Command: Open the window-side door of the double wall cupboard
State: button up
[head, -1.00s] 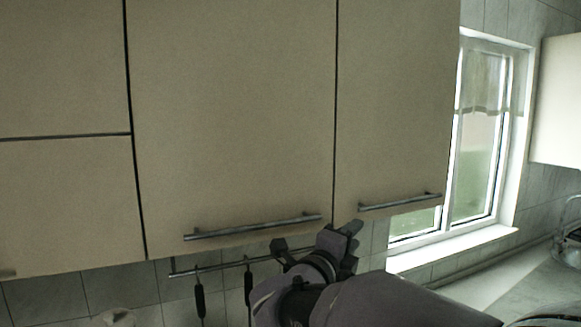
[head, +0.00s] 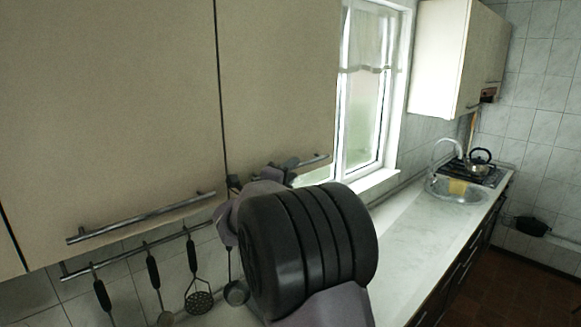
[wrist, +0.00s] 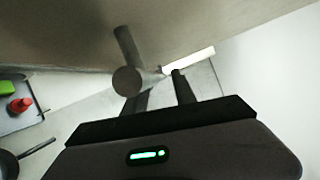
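The double wall cupboard's window-side door (head: 285,75) is the beige panel beside the window, and it looks shut. Its grey bar handle (head: 315,161) runs along the lower edge, partly hidden by my gripper. The other door (head: 110,100) is also shut, with its own bar handle (head: 140,218). My gripper (head: 262,176) is at the left end of the window-side handle, just under the door. In the wrist view, the handle's round end (wrist: 127,80) is close, and my gripper (wrist: 158,86) has its fingers apart beside it. Contact cannot be told.
A rail (head: 130,255) with hanging utensils runs below the cupboard. The window (head: 368,100) is to the right. A marble counter (head: 410,235) with a sink (head: 458,190) and a kettle (head: 479,160) stretches rightward. Another wall cupboard (head: 440,55) hangs at far right.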

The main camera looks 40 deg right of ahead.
jog(key=shift+d, duration=0.15)
jog(key=shift+c, duration=0.2)
jog(key=shift+w, duration=0.1)
grip_shut()
dwell(1.1)
